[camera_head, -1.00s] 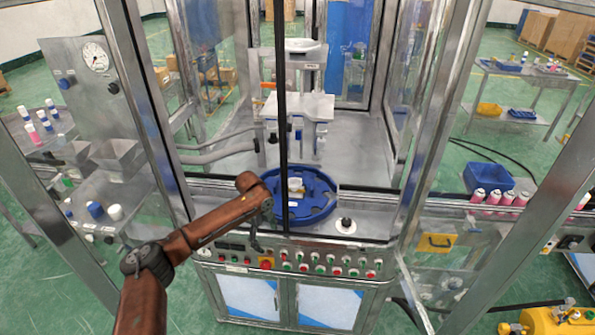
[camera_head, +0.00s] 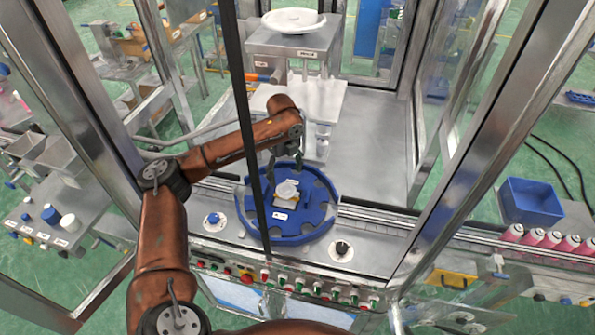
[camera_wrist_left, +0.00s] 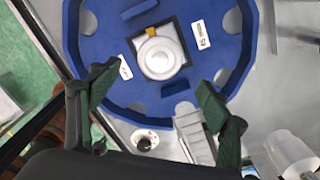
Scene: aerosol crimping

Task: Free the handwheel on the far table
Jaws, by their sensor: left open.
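A blue round notched turntable (camera_head: 318,217) sits inside the machine frame. At its hub is a white round knob-like part (camera_head: 287,190) with a small yellow piece beside it. The knob (camera_wrist_left: 161,55) also shows in the left wrist view, on a dark square base. My left gripper (camera_head: 284,165) is over the far side of the turntable. In the left wrist view its open, empty fingers (camera_wrist_left: 155,88) stand apart, with the knob beyond them. A white wheel-like disc (camera_head: 293,20) lies on the raised stand behind. I cannot tell which round part is the handwheel. My right gripper is out of view.
Metal frame posts (camera_head: 446,130) and a dark upright bar (camera_head: 243,110) stand close to my left arm. A button panel (camera_head: 290,283) runs along the front. A blue bin (camera_head: 530,203) and several pink cans (camera_head: 538,238) are at the right.

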